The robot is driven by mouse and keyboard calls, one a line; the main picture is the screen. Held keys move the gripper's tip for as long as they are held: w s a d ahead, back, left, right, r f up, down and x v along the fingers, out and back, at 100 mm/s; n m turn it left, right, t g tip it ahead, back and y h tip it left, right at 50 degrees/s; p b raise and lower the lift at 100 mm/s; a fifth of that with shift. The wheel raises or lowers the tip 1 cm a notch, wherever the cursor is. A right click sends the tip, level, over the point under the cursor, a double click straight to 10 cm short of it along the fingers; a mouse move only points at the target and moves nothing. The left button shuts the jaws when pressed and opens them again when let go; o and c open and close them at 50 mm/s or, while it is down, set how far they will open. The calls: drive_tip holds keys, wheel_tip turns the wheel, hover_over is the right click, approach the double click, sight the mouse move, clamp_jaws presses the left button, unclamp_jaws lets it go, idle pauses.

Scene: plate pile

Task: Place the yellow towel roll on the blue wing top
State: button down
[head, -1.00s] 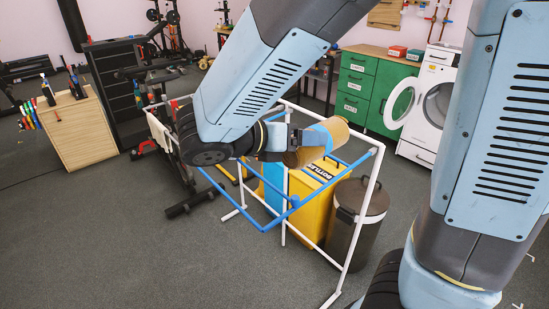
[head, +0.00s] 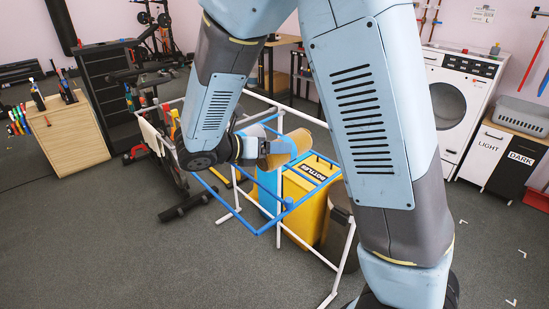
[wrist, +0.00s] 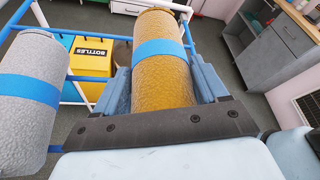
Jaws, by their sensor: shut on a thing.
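My gripper (head: 264,150) is shut on the yellow towel roll (head: 282,153), a tan-yellow cylinder with a blue band. In the wrist view the roll (wrist: 160,88) lies lengthwise between the two blue-grey fingers, its far end pointing away. The blue wing top (head: 258,233) is a frame of blue bars on a white-tubed drying rack. In the head view the roll appears over this wing's far part; I cannot tell whether it touches the bars. My wrist hides part of the wing.
A grey towel roll (wrist: 30,95) with a blue band is close left of the held roll. Below the rack stand a yellow BOTTLES bin (head: 310,190) and a dark bin (head: 338,222). A wooden cabinet (head: 68,135) is at the left. The floor in front is clear.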

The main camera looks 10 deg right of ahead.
drive_tip(key=shift+w+a+f, duration=0.1)
drive_tip(key=shift+w+f, duration=0.2)
drive_tip(key=shift+f, duration=1.55)
drive_tip(key=shift+c, duration=0.2)
unclamp_jaws()
